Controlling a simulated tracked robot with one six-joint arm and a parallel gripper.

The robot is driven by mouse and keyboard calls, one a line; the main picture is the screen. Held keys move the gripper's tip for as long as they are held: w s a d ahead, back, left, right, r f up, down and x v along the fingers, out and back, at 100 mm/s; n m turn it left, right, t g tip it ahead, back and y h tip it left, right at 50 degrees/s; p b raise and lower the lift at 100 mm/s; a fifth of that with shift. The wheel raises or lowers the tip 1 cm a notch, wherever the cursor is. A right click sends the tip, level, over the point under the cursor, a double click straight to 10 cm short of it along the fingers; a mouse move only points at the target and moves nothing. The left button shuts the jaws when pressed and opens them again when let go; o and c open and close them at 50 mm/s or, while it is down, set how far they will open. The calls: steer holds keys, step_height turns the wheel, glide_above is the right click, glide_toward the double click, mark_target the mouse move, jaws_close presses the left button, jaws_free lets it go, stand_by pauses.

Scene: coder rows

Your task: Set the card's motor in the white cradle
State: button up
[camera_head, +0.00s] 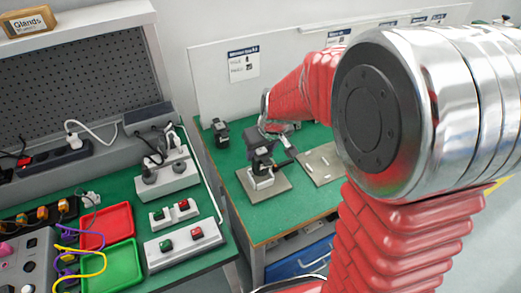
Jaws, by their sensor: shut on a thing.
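My gripper (275,143) is over the green bench, at the end of my red arm. It is shut on a dark motor (261,162). The motor is at the white cradle (262,183), which stands on a beige plate (277,193). At this size I cannot tell whether the motor rests in the cradle or is just above it. The card (243,64) is on the pale back panel; its small print is too small to read. Another dark motor-like object (221,132) stands on the bench, left of my gripper.
A second beige plate (313,176) with small white pieces lies to the right, partly behind my arm. A nearer bench at left holds red (105,226) and green (110,268) trays, switch boxes (186,244) and cables. Some green bench top is clear around the plates.

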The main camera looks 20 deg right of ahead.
mark_target(261, 162)
steer(key=shift+f, duration=0.75)
steer(key=shift+f, duration=0.25)
steer(key=shift+f, duration=1.1)
steer(key=shift+f, duration=0.35)
stand_by(1.0)
steer(key=o, duration=1.2)
steer(key=shift+f, duration=0.1)
steer(key=shift+v, duration=6.95)
steer(key=shift+w, duration=0.1)
